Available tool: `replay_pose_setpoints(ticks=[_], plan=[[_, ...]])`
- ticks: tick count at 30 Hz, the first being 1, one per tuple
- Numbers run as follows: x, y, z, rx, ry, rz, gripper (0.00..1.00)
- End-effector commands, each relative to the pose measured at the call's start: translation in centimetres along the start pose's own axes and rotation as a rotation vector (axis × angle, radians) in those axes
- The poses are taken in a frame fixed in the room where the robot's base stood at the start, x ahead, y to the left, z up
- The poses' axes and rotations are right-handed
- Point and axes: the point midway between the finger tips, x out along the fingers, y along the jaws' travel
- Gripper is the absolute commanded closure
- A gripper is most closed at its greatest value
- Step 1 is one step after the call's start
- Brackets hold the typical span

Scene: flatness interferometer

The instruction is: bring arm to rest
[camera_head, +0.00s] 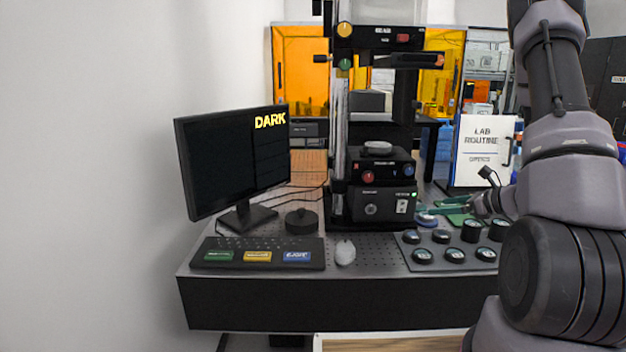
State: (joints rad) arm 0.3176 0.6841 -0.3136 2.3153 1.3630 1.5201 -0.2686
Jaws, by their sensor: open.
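My arm (565,150) comes in from the right side of the head view and bends down toward the bench. My gripper (440,211) is at the end of it, small and partly hidden, just right of the interferometer's base. It is open, and I see nothing held in it. I cannot tell whether the fingers touch that piece.
The black interferometer (372,190) stands mid-bench. A LAB ROUTINE sign (483,150) stands behind my gripper.

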Motion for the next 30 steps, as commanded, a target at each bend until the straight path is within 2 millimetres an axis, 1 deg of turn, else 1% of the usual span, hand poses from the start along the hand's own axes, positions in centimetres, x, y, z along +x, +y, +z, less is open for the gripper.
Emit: replay_pose_setpoints(ticks=[1,5,8,11,14,15,18,21,24,27,30], plan=[[0.0,0.5,1.1,-0.025,-0.004,0.019,0.02],[-0.2,2.2,3.8,-0.099,-0.009,0.084,0.02],[-0.5,4.0,6.1,-0.173,-0.010,0.142,0.02],[-1.1,6.3,8.8,-0.273,-0.007,0.215,0.02],[-2.2,9.4,11.9,-0.416,0.004,0.303,0.02],[-2.8,10.8,13.1,-0.486,0.012,0.340,0.02],[-4.7,14.2,15.5,-0.665,0.043,0.425,0.02],[-6.7,17.1,17.2,-0.852,0.083,0.492,0.02],[-8.9,19.5,18.4,-1.047,0.133,0.542,0.02],[-11.2,21.3,19.3,-1.249,0.194,0.571,0.02],[-13.5,22.7,20.1,-1.452,0.264,0.579,0.02]])
